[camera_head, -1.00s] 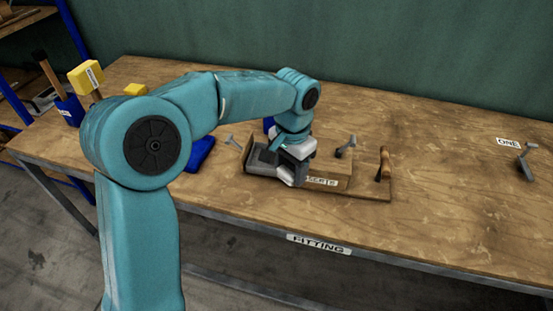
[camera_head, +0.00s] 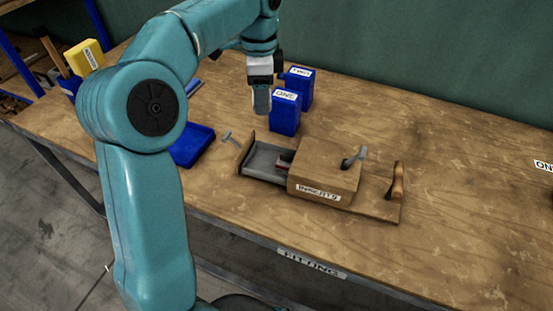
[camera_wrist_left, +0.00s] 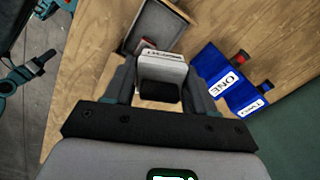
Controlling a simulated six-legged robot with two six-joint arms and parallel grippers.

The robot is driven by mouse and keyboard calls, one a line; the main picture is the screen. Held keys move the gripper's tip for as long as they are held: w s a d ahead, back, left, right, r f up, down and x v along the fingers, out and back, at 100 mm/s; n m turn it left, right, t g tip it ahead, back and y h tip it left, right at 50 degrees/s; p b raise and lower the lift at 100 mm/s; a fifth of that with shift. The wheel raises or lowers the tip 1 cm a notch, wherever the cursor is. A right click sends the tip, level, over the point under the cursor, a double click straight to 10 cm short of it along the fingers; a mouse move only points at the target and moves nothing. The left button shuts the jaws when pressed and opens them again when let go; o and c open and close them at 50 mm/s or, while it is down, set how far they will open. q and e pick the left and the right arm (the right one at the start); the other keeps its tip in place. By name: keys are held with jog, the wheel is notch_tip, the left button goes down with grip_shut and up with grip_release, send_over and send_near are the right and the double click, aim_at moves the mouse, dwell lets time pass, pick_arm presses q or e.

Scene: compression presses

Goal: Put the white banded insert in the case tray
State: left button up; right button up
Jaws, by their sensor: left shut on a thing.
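My left gripper (camera_head: 262,108) is above the table, left of the blue ONE box. In the left wrist view its two fingers (camera_wrist_left: 162,84) are shut on a white insert (camera_wrist_left: 163,68) with a strip of lettering near its top edge and a dark lower part. The fingers hide its sides, and I cannot make out its band clearly. A flat blue tray (camera_head: 193,147) lies on the table left of the drawer box; I cannot tell if it is the case tray. My right gripper does not show.
The wooden INSERTS box (camera_head: 325,178) has its grey drawer (camera_head: 262,160) pulled out, with a reddish piece (camera_head: 284,163) inside. Blue boxes ONE (camera_head: 285,115) and TWO (camera_head: 300,88) stand behind. A wooden handle (camera_head: 398,180) stands at right. The table's right side is mostly clear.

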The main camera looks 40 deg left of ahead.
pick_arm(q)
jog(key=b, duration=0.2)
send_over(264, 163)
notch_tip(264, 163, down, 14)
jog(key=shift+f, duration=2.6)
jog(key=shift+f+b, duration=0.2)
jog(key=shift+b, duration=0.1)
jog(key=o, duration=0.9)
jog(key=shift+c, duration=0.2)
